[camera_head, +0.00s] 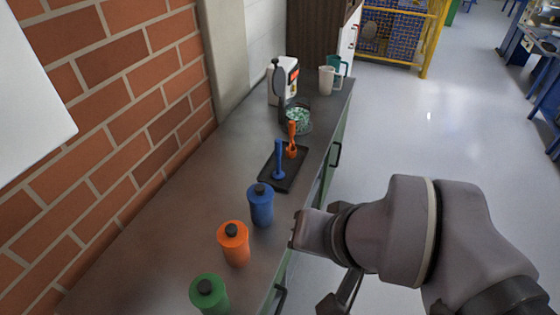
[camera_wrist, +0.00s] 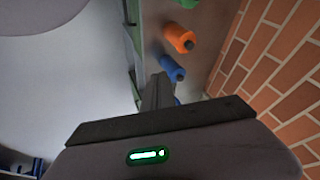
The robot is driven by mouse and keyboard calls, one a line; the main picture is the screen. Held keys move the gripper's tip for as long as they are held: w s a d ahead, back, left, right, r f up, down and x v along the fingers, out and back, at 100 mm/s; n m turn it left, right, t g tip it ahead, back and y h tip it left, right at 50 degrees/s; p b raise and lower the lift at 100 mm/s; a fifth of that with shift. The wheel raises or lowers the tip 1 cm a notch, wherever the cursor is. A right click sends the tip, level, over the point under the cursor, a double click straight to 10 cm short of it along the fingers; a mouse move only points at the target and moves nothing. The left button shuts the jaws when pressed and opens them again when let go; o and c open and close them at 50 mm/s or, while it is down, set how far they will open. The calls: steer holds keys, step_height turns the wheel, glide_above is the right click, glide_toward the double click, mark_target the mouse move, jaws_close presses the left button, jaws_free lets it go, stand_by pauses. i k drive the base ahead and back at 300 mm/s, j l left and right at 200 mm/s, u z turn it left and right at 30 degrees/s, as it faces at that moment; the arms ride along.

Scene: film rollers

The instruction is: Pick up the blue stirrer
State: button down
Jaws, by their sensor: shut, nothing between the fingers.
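The blue stirrer (camera_head: 279,162) stands upright on a small black tray (camera_head: 292,183) on the counter, beside an orange stirrer (camera_head: 292,140). My gripper (camera_head: 296,231) is at the counter's right edge, nearer the camera than the tray and to the right of the blue bottle. It is apart from the stirrer. In the wrist view my gripper (camera_wrist: 158,80) is shut and empty. A small patch of blue shows beside the fingers there, too little to tell what it is.
Blue (camera_head: 261,205), orange (camera_head: 233,243) and green (camera_head: 209,294) bottles stand in a row on the counter (camera_head: 180,215). Behind the tray are a glass bowl (camera_head: 298,118), a white machine (camera_head: 287,80) and cups (camera_head: 327,80). A brick wall (camera_head: 110,100) bounds the left; open floor lies right.

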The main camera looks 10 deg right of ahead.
mark_target(278, 174)
steer(key=i+l+u, duration=0.25)
steer(key=u, duration=0.25)
steer(key=i+l+u, duration=0.2)
steer(key=l+u, duration=0.3)
steer(key=i+l+u, duration=0.15)
steer(key=l+u, duration=1.3)
steer(key=k+l+u, duration=0.15)
steer(key=l+u, duration=0.35)
steer(key=j, duration=0.05)
